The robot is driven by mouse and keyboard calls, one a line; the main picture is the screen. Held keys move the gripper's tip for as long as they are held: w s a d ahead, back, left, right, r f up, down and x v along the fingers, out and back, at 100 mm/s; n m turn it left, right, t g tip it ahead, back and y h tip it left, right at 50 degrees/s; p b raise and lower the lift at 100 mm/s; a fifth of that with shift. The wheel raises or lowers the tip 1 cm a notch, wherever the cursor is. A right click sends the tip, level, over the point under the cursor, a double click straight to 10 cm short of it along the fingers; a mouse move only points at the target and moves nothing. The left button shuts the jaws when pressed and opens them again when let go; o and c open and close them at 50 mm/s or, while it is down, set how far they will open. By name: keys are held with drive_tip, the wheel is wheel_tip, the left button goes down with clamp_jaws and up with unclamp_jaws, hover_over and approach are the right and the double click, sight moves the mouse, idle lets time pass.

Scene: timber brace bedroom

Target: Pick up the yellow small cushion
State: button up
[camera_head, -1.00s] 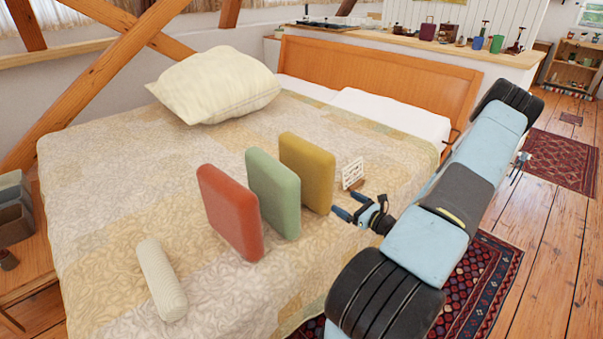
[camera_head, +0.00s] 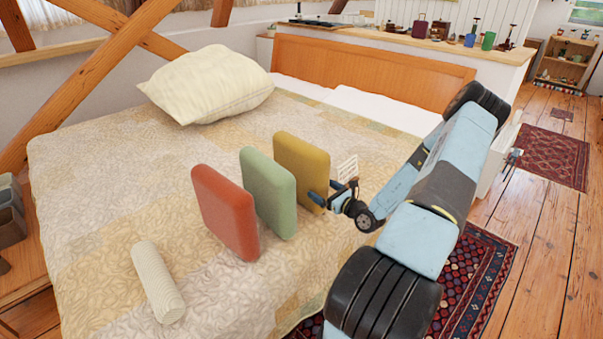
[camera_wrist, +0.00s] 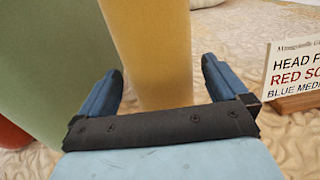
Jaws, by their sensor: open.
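The yellow small cushion (camera_head: 302,163) stands upright on the bed, the rightmost of three cushions in a row. My gripper (camera_head: 324,192) is open at its lower right edge in the head view. In the wrist view the yellow cushion (camera_wrist: 153,50) rises just ahead, with its near edge between the two blue fingers of my gripper (camera_wrist: 160,85). The fingers look apart from its sides. The green cushion (camera_head: 268,192) stands close to its left and also shows in the wrist view (camera_wrist: 45,60), beside the left finger.
A red cushion (camera_head: 225,212) stands left of the green one. A small sign card (camera_head: 347,168) stands right of the yellow cushion, near my right finger in the wrist view. A cream bolster (camera_head: 158,281) and a large pillow (camera_head: 207,84) lie on the bed (camera_head: 120,160).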

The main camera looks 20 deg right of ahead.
sight(300, 172)
drive_tip(key=x, duration=0.4)
drive_tip(key=shift+w+r, duration=0.1)
drive_tip(key=shift+w, duration=0.05)
drive_tip(key=shift+c, duration=0.3)
drive_tip(key=c, duration=1.2)
